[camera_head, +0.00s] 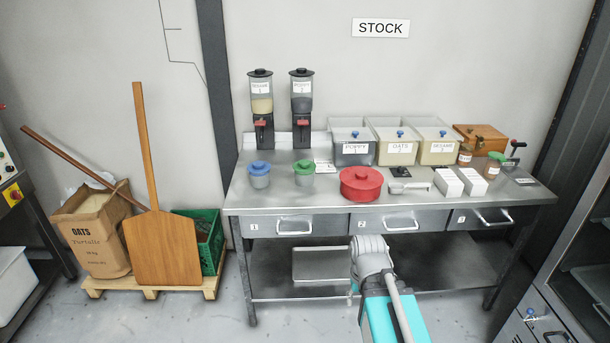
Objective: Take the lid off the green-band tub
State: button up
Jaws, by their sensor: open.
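The green-band tub (304,182) stands upright on the steel bench, below the dark-filled dispenser. It is a small greyish tub, and its green lid (304,166) with a small knob sits on top. A similar tub with a blue lid (260,169) stands to its left, with a gap between them. Part of my arm shows at the bottom centre, in front of the bench and well away from the tub. I cannot make out my gripper's fingers in this view.
A red lidded pot (361,184) stands right of the green-lidded tub. Two dispensers (261,105) (302,105) stand behind the tubs. Clear bins (352,149), a metal scoop (409,187) and white boxes (448,182) fill the right side. The bench front (290,205) is clear before the tubs.

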aim_at(302, 165)
jog(key=k, duration=0.7)
jog(key=z, duration=0.45)
jog(key=i, duration=2.15)
jog(key=u, duration=0.5)
